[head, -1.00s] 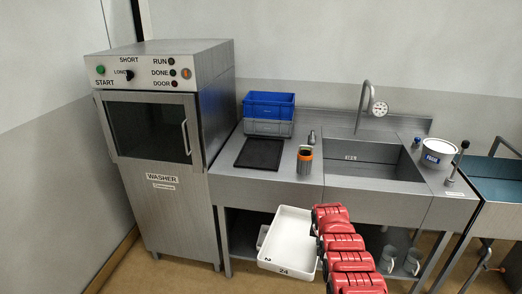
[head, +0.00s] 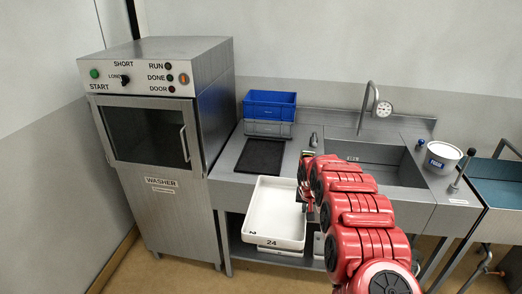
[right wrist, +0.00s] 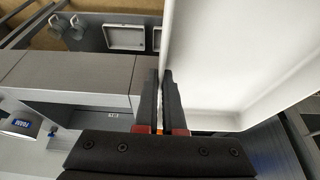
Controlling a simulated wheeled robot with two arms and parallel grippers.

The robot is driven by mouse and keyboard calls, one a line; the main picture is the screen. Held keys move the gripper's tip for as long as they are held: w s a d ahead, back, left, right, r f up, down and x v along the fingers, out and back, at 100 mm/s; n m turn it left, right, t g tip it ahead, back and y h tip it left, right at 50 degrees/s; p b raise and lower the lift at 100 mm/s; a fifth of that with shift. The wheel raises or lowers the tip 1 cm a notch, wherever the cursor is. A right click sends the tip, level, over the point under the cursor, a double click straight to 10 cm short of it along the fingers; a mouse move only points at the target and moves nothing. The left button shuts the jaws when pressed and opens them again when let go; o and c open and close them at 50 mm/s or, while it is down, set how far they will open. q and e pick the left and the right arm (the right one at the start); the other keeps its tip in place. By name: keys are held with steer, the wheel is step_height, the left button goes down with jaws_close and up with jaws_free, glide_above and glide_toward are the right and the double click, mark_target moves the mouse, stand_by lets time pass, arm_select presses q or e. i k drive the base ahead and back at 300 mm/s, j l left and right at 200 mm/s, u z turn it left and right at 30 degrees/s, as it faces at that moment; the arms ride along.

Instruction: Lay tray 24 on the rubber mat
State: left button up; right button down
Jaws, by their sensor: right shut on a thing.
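Tray 24, a white tray (head: 275,210) with "24" on its near wall, is held in front of the bench, below and slightly right of the mat in the head view. My right gripper (head: 304,195) is shut on its right wall. In the right wrist view, the gripper fingers (right wrist: 161,98) pinch the wall of the white tray (right wrist: 235,60). The tray looks empty. The rubber mat (head: 260,155) is a bare black rectangle on the bench top, left of the sink. My left gripper is not in view.
A blue crate (head: 269,104) on a grey crate (head: 266,129) stands behind the mat. The washer (head: 155,130) rises at left. The sink (head: 375,165), tap (head: 366,105) and white tub (head: 440,157) are at right. My red arm hides part of the bench front.

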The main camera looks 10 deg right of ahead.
mark_target(262, 155)
steer(key=i, duration=1.75)
